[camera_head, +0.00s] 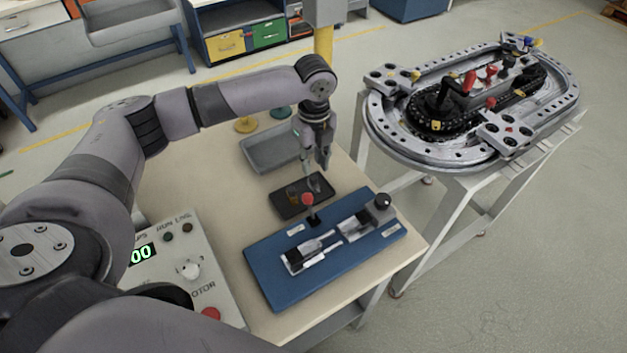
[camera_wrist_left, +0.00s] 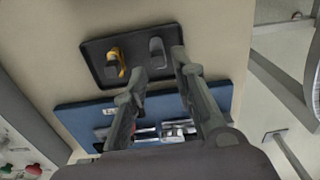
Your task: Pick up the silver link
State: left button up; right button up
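The silver link (camera_wrist_left: 157,50), a rounded grey piece, lies in the right half of a small black tray (camera_wrist_left: 136,48) in the left wrist view. A yellow and dark link (camera_wrist_left: 117,64) lies beside it on the left. My left gripper (camera_wrist_left: 160,70) is open, its two fingers apart and pointing toward the silver link; nothing shows between them. In the head view the left gripper (camera_head: 316,168) points down over the back part of the black tray (camera_head: 284,208), where its fingers partly cover the links. My right gripper is in neither view.
A blue fixture board (camera_head: 270,275) with a red-knobbed lever (camera_head: 307,200) stands in front of the tray. A grey bin (camera_head: 262,155) is behind it. A control box (camera_head: 185,255) is at left, and the ring track (camera_head: 390,140) stands on a separate right-hand table.

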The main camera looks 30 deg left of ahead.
aim_at(314, 177)
pick_arm(q)
jog(key=shift+f, duration=0.5)
jog(key=f, duration=0.1)
jog(key=f+p, duration=0.1)
jog(key=f, duration=0.2)
jog(key=shift+s+f, duration=0.25)
jog(key=shift+f, duration=0.3)
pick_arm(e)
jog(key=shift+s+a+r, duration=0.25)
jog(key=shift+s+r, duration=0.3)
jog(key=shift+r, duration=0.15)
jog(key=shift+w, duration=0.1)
pick_arm(q)
grip_shut()
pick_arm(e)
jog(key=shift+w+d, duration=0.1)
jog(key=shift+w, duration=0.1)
